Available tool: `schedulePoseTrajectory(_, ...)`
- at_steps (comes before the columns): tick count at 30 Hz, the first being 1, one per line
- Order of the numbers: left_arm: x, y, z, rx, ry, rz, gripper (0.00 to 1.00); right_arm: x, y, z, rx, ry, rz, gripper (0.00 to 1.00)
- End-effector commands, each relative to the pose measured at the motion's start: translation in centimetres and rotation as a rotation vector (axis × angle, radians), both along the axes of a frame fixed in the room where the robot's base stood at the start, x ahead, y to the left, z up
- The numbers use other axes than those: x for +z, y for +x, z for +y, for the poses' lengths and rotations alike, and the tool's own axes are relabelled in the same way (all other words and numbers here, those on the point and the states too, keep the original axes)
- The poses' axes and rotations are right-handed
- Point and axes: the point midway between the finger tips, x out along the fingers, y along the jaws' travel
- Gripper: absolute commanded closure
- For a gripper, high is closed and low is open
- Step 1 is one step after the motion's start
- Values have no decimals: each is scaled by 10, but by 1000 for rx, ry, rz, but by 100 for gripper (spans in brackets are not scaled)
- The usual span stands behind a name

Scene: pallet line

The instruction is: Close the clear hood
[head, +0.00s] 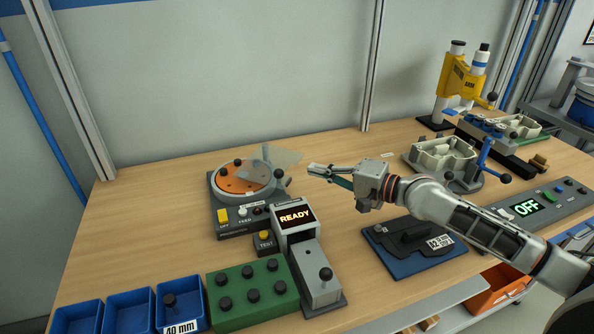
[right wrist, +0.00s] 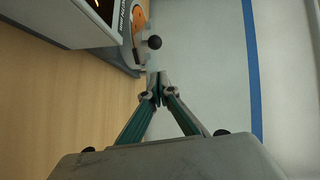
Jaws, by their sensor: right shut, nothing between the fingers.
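The clear hood (head: 284,157) is a pale see-through panel at the back right of the round feeder bowl (head: 243,178). It stands out to the side of the bowl and looks swung open, though its edges are faint. The bowl has an orange floor with dark knobs on it. My right gripper (head: 311,169) is shut and empty, just right of the hood; I cannot tell whether it touches it. In the right wrist view the fingertips (right wrist: 158,88) meet below a dark ball knob (right wrist: 154,42) beside the bowl. My left gripper is not in view.
A tester reading READY (head: 295,217) stands in front of the bowl. A green block with black knobs (head: 252,289) and blue bins (head: 130,310) are at the front left. A blue plate with a dark part (head: 415,247) lies under my right arm. The back left tabletop is clear.

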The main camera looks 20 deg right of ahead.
Motion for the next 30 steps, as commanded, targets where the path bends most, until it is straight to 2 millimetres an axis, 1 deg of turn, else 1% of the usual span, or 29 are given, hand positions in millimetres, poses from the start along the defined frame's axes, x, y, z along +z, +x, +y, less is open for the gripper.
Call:
schedulePoseTrajectory(1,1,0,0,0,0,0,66,1,8,6,-1,5,-3,100)
schedulePoseTrajectory(3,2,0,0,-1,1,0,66,0,18,15,0,4,-2,100)
schedulePoseTrajectory(6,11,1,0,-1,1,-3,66,-3,17,28,2,4,1,100)
schedulePoseTrajectory(12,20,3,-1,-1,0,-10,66,-8,19,45,0,1,0,100)
schedulePoseTrajectory(17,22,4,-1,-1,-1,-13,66,-10,19,50,0,0,0,100)
schedulePoseTrajectory(27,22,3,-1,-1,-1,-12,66,-11,19,51,0,-1,1,100)
schedulePoseTrajectory(30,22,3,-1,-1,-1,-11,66,-10,20,55,4,1,0,100)
